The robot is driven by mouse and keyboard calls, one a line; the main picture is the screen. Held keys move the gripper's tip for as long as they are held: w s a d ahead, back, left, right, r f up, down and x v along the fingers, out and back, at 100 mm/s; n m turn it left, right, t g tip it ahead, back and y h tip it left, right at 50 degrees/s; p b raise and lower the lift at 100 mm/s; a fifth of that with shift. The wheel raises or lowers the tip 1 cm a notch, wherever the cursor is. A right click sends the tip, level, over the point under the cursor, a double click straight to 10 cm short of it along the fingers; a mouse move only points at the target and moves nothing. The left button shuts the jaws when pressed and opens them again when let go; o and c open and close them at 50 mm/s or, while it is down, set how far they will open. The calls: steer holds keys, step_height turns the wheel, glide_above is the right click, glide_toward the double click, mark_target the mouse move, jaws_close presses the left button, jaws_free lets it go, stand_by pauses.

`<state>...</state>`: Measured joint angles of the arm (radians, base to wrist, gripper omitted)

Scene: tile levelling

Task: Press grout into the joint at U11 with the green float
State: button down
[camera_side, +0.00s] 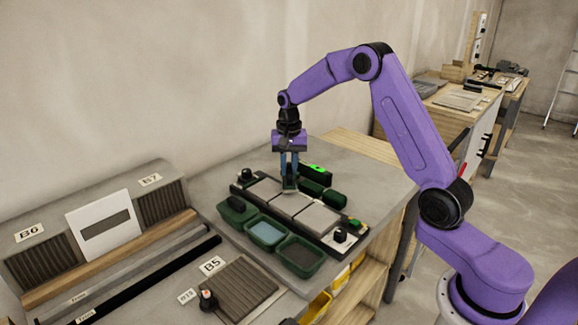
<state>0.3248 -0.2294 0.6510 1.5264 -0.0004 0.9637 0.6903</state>
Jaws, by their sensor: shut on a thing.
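My gripper (289,172) points straight down over the row of grey tiles and is shut on a small dark green tool (290,184), apparently the green float. The tool's lower edge is close to the tiles; I cannot tell whether it touches them. Pale grey tiles (318,219) lie in a black frame (329,240), with narrow joints between them. My gripper and the tool partly cover the back of the row. No U11 label can be read, so I cannot tell which joint it is.
Green tubs stand before the frame: one with a dark item (238,210), one with bluish water (266,234), one with dark grey contents (300,257). Behind it are dark green pieces (334,198) and a black device with a green display (316,169). A ribbed B5 panel (237,290) lies front left.

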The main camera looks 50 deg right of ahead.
steer(key=shift+f, duration=0.5)
stand_by(0.3)
steer(key=shift+a, duration=0.1)
steer(key=shift+a+r, duration=0.1)
steer(key=shift+a, duration=0.95)
steer(key=shift+a, duration=0.15)
steer(key=shift+a, duration=3.2)
steer(key=shift+d, duration=4.55)
